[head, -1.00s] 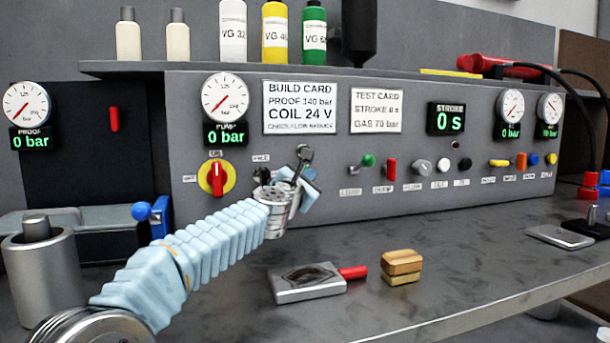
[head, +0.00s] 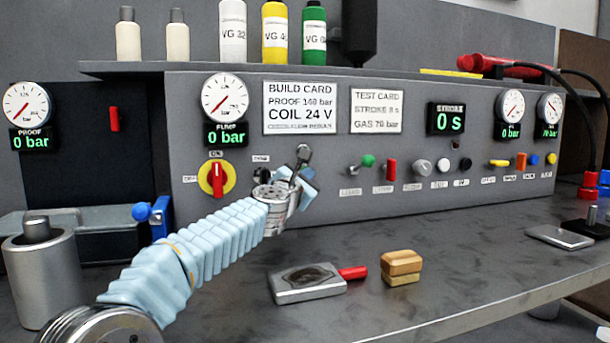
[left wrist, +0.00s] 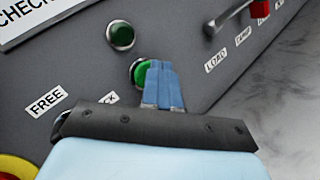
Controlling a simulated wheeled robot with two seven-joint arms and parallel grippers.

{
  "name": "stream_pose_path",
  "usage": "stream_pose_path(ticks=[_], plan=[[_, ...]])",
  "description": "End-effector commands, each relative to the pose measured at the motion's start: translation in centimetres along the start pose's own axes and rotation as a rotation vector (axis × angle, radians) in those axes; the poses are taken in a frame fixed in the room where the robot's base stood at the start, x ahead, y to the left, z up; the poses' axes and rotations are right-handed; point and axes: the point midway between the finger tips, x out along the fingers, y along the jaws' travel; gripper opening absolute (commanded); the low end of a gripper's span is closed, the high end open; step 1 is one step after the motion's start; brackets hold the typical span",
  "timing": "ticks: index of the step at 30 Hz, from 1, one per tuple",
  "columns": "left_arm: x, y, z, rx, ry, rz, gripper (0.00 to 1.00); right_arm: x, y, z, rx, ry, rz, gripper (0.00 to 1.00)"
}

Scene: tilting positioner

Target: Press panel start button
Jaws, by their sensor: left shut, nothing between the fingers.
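In the left wrist view, my left gripper (left wrist: 163,86) has its blue fingers shut with nothing between them. The fingertips overlap the right part of a green round button (left wrist: 138,72) on the grey panel; I cannot tell whether they touch it. A second, darker green round piece (left wrist: 121,36) sits above it. No start label is readable by either. In the head view, my left gripper (head: 308,176) is at the panel, below the build card (head: 299,108), and my arm hides the panel part behind it. My right gripper is not in view.
A red-and-yellow rotary switch (head: 217,179) is left of the gripper. A row of knobs and buttons, with a green knob (head: 368,160) and a red lever (head: 391,170), is to the right. A grey block with red handle (head: 306,284) and a wooden block (head: 401,265) lie on the bench.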

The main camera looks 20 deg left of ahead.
Motion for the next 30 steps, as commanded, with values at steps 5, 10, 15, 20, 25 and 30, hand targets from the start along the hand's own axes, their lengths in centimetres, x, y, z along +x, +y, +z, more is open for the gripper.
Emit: stream_pose_path(ticks=[5, 10, 15, 20, 25, 30], plan=[[0.2, 0.1, -0.1, 0.0, 0.0, 0.0, 0.0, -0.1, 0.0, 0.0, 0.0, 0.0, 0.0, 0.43], [0.4, 0.1, -0.2, 0.0, 0.001, -0.001, 0.0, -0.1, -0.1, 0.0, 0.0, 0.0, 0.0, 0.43], [0.4, 0.2, -0.3, 0.0, 0.001, -0.001, 0.0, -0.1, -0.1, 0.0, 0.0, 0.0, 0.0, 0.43], [0.4, 0.2, -0.3, 0.0, 0.001, -0.001, 0.0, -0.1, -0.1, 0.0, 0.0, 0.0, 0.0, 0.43], [0.2, 0.1, -0.2, 0.0, 0.0, 0.0, 0.0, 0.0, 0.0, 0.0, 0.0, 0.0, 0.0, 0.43], [-0.5, -0.4, 0.2, 0.0, 0.0, -0.002, 0.0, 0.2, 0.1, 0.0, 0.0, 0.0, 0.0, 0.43]])
